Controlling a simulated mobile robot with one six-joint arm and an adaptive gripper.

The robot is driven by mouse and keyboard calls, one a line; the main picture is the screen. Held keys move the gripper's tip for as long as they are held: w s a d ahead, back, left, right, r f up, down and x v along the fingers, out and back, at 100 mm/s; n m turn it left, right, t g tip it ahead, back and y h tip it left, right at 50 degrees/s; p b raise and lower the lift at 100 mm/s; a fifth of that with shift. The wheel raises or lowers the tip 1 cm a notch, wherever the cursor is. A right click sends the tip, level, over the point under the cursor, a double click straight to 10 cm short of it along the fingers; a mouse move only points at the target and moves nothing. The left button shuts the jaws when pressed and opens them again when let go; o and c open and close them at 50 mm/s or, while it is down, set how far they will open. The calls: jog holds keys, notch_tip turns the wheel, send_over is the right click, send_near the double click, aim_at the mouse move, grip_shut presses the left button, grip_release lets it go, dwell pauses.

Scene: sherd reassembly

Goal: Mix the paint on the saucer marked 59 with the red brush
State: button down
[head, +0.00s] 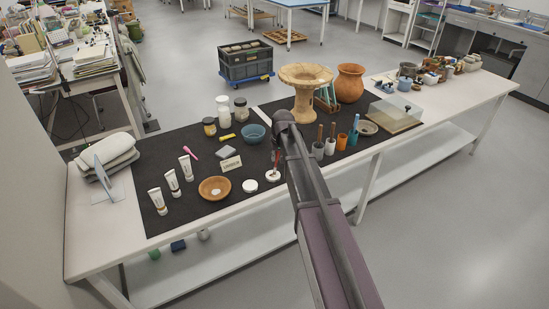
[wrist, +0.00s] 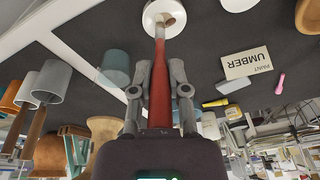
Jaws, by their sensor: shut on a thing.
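My gripper (wrist: 160,70) is shut on the red brush (wrist: 161,90) in the wrist view. The brush's pale tip end points down to a small white saucer (wrist: 172,9) and overlaps it; I cannot tell whether the bristles touch the paint. In the head view the red brush (head: 276,164) shows upright over that white saucer (head: 273,178), left of my arm, which hides most of the gripper. A second white saucer (head: 250,186) lies to its left, also at the top of the wrist view (wrist: 238,4). No number is legible on either saucer.
A brown bowl (head: 215,188), paint tubes (head: 173,182), a label card (head: 230,163) reading UMBER in the wrist view and a blue bowl (head: 254,133) stand left of my arm.

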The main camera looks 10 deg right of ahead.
jog(key=shift+s+a, duration=0.65)
jog(key=shift+a, duration=0.2)
jog(key=shift+w+d, duration=0.15)
jog(key=shift+d, duration=0.05)
jog(key=shift+w+d, duration=0.45)
jog(key=shift+d, duration=0.4)
jog(key=shift+a, duration=0.25)
jog(key=shift+s+a, duration=0.2)
jog(key=shift+a, duration=0.7)
jog(key=shift+d, duration=0.15)
